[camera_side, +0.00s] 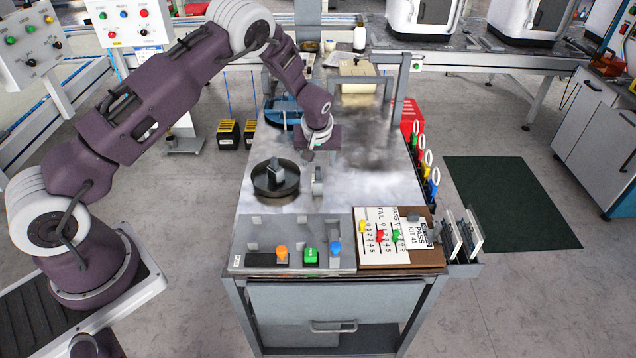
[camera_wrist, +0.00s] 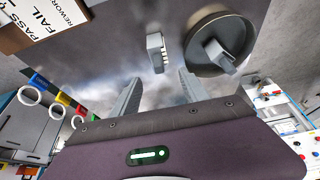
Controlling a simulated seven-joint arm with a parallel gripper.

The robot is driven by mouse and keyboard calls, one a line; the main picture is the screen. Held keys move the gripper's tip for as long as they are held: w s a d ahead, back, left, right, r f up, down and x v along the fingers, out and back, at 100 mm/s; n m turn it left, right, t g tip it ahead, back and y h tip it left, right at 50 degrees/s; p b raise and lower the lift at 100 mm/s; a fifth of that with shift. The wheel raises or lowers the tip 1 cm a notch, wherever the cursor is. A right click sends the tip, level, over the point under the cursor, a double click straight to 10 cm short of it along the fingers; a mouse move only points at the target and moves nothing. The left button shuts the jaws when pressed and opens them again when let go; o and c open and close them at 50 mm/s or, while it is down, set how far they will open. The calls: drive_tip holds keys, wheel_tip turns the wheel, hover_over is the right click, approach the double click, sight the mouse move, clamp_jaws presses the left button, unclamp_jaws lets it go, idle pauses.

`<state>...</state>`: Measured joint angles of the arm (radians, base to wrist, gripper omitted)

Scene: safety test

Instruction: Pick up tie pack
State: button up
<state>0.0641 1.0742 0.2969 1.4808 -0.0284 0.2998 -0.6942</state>
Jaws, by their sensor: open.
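I cannot tell for certain which thing is the tie pack. A small grey block (camera_side: 318,183) with a pale ribbed edge stands alone on the table; it also shows in the wrist view (camera_wrist: 155,47). Another grey block (camera_side: 277,172) is in a dark round dish (camera_side: 262,190), left of the first block; the dish is at upper right in the wrist view (camera_wrist: 200,65). My gripper (camera_wrist: 158,88) is open and empty, its two fingers apart, with the lone block beyond the fingertips. In the side view my gripper (camera_side: 312,153) is above the table, behind the lone block.
A grey fixture (camera_side: 262,232) with orange, green and blue pieces stands at the table's front. A brown board (camera_side: 428,258) with PASS and FAIL cards lies beside it. Coloured ringed tags (camera_side: 428,172) line the right edge. A blue item (camera_side: 282,110) is behind left.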

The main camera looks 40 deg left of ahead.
sight(318, 174)
drive_tip(key=x, duration=0.7)
drive_tip(key=shift+s+d+f, duration=0.15)
drive_tip(key=shift+s+f, duration=0.1)
drive_tip(key=shift+f, duration=0.35)
clamp_jaws()
